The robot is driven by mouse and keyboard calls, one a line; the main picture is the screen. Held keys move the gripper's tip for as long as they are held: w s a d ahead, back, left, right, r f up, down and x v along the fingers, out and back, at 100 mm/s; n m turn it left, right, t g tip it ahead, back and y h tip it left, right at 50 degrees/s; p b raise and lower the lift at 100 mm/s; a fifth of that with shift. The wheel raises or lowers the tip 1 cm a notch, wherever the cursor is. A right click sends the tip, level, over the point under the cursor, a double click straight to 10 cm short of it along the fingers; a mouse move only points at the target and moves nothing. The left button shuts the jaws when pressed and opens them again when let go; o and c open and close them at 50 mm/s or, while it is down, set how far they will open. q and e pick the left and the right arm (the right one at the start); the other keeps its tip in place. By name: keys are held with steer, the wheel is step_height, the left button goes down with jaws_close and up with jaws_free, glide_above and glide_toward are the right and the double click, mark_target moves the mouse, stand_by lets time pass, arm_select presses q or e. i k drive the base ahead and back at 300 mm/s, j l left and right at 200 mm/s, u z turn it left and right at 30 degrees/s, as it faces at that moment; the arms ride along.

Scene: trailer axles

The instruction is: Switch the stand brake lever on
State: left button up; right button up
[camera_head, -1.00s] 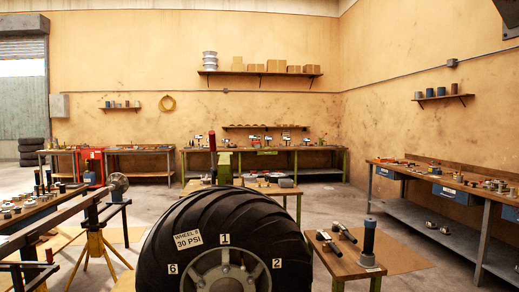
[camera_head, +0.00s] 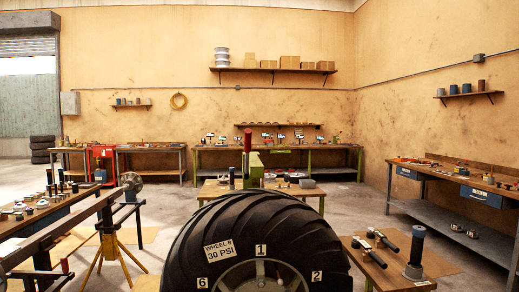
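A large black tyre (camera_head: 215,225) marked "WHEEL 8, 30 PSI" stands at the bottom centre, its grey hub numbered and cut off by the lower edge. Behind it, a green upright (camera_head: 253,172) with a tall dark red lever (camera_head: 247,140) rises above a wooden table. The lever looks close to upright. Another red-tipped bar (camera_head: 66,267) shows at the bottom left. I cannot tell which of these is the stand brake lever. Neither of my grippers is in view.
A yellow tripod stand (camera_head: 110,245) and a long rail (camera_head: 60,232) are at the left. A small wooden table (camera_head: 400,275) with black-handled tools and a dark post (camera_head: 416,250) is at the right. Workbenches line the walls.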

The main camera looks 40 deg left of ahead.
mark_target(248, 132)
steer(key=j+z, duration=0.25)
steer(key=j, duration=0.7)
steer(key=k+j+z, duration=0.1)
steer(key=j+z, duration=0.15)
steer(key=j, duration=0.75)
steer(key=k+j, duration=0.1)
steer(key=j, duration=1.2)
steer(key=k+j, duration=0.15)
steer(key=j, duration=0.5)
steer(key=j+z, duration=0.1)
steer(key=j, duration=0.55)
steer(key=k, duration=0.05)
